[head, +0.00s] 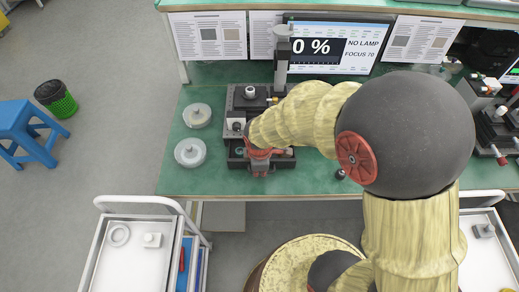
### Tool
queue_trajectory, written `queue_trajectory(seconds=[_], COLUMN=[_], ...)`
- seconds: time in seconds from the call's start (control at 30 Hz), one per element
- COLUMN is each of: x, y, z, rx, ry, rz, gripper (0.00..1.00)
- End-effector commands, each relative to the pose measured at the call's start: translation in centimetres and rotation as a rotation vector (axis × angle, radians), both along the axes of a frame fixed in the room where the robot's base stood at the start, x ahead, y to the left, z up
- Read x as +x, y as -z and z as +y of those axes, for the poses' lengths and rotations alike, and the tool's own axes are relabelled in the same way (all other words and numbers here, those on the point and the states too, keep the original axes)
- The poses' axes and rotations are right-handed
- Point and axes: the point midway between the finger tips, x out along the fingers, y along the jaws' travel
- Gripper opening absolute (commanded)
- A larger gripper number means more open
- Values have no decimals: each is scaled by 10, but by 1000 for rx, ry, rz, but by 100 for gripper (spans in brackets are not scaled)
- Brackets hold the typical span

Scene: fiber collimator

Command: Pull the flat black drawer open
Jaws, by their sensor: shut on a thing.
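The flat black drawer (236,162) is at the foot of the dark instrument on the green bench, near the bench's front edge. My gripper (259,170) is at the front of the drawer, over its middle. It is shut on the drawer's front part; the gripper and wrist hide the grasp and any handle. The drawer's sides show left and right of the gripper. I cannot tell from this view how far the drawer is out.
Two round pale lidded dishes (197,115) (190,152) sit left of the instrument (238,100). A monitor (335,47) stands behind it. A small dark knob-like object (340,174) is to the right. White trolleys (125,255) (490,255) flank the bench front. A blue stool (25,130) stands left.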

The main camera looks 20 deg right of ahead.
Motion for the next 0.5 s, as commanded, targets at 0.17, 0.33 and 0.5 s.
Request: queue_trajectory(seconds=[0.17,0.33,0.5], x=[-27,-32,-31], y=[-2,-1,0], z=[10,10,10], rx=[1,1,1], ry=[-2,1,1], rz=[-2,-3,-3], gripper=[0,0,0])
